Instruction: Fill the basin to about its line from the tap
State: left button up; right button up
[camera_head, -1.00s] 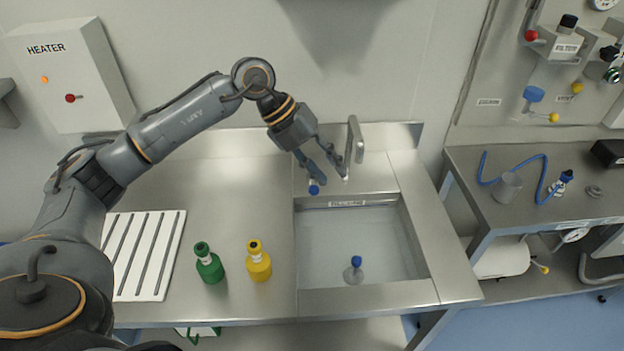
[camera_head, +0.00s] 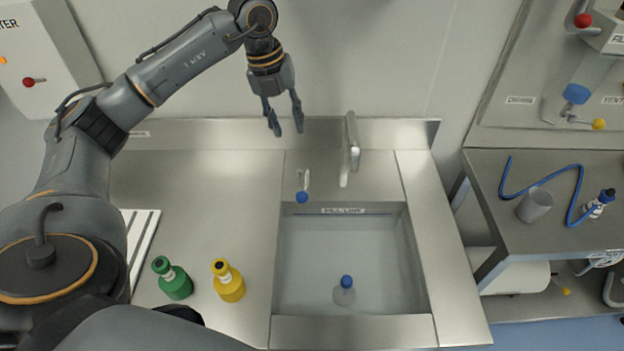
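The steel basin (camera_head: 436,328) is set in the counter, with a "FILL LINE" label (camera_head: 343,211) on its upper back wall. Its inside looks pale and smooth like water, but I cannot tell the level against the line. A blue-topped grey piece (camera_head: 344,291), perhaps a plug, is in the basin. The tap spout (camera_head: 350,150) stands behind the basin; no stream shows below it. A small lever with a blue knob (camera_head: 302,197) is left of the spout. My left gripper (camera_head: 286,131) is open and empty, above and left of the tap, apart from it. My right gripper is not in view.
A green bottle (camera_head: 173,279) and a yellow bottle (camera_head: 229,281) stand left of the basin. A white ribbed drainer (camera_head: 142,236) lies further left. The right bench holds a grey cup (camera_head: 534,205), a blue hose (camera_head: 540,180) and a small bottle (camera_head: 598,204). The back-left counter is clear.

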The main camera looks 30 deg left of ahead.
pick_arm(q)
jog(key=b, duration=0.5)
send_over(302, 187)
jog(key=s+a, duration=0.2)
jog(key=a, duration=0.1)
notch_tip(302, 187, down, 5)
jog(key=d+f+p, duration=0.1)
jog(key=f, duration=0.3)
jog(key=w+f+p, duration=0.1)
jog(key=f, duration=0.3)
jog(key=d+f+p, duration=0.1)
jog(key=f, duration=0.3)
jog(key=shift+w+d+f, duration=0.3)
jog(key=shift+w, duration=0.1)
jog(key=shift+f+p, duration=0.3)
jog(key=shift+f, duration=0.35)
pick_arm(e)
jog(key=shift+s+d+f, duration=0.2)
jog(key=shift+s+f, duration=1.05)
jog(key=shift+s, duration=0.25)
pick_arm(q)
grip_shut()
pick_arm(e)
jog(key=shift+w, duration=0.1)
